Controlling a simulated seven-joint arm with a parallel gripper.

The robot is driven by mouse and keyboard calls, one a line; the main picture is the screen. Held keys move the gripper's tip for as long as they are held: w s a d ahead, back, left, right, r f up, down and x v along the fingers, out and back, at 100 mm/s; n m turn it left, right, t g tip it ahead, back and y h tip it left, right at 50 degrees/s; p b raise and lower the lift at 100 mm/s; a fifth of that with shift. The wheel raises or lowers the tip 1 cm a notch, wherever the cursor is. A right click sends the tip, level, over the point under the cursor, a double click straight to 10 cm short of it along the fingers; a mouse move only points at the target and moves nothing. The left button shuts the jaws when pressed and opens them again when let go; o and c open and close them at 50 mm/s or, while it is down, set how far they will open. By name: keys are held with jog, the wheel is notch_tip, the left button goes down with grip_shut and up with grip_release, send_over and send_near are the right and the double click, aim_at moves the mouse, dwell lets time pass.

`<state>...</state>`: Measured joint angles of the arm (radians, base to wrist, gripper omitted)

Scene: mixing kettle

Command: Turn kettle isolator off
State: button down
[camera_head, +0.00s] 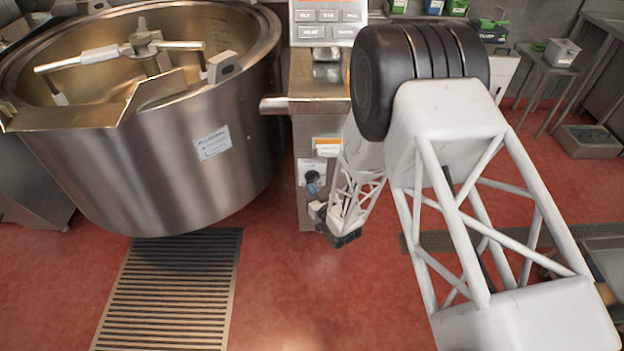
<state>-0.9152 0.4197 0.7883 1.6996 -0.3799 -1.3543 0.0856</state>
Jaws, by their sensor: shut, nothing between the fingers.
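The kettle isolator (312,176) is a small dark round knob on a pale plate, low on the front of the steel control column. My gripper (316,203) is just below it, with its fingertips at or very near the knob's lower edge. The fingers are shut with nothing visible between them. I cannot tell whether they touch the knob. The knob's setting is too small to read. The mixing kettle (190,150) is a large steel bowl on the left with a mixing arm inside.
A floor grate (165,295) lies in front of the kettle. The red floor ahead of the column is clear. A steel side table (548,66) stands at the back right.

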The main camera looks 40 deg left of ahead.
jog(key=shift+v, duration=2.15)
jog(key=shift+w+m, duration=0.1)
jog(key=shift+m, duration=0.2)
dwell(0.4)
jog(key=w+d+m, duration=0.4)
jog(key=w+m, duration=0.1)
jog(key=m, duration=1.2)
jog(key=shift+w+d+f, duration=0.25)
jog(key=shift+w+f, duration=0.05)
jog(key=shift+f, duration=0.15)
jog(key=shift+m, duration=0.3)
jog(key=shift+a, duration=0.1)
jog(key=shift+x, duration=4.4)
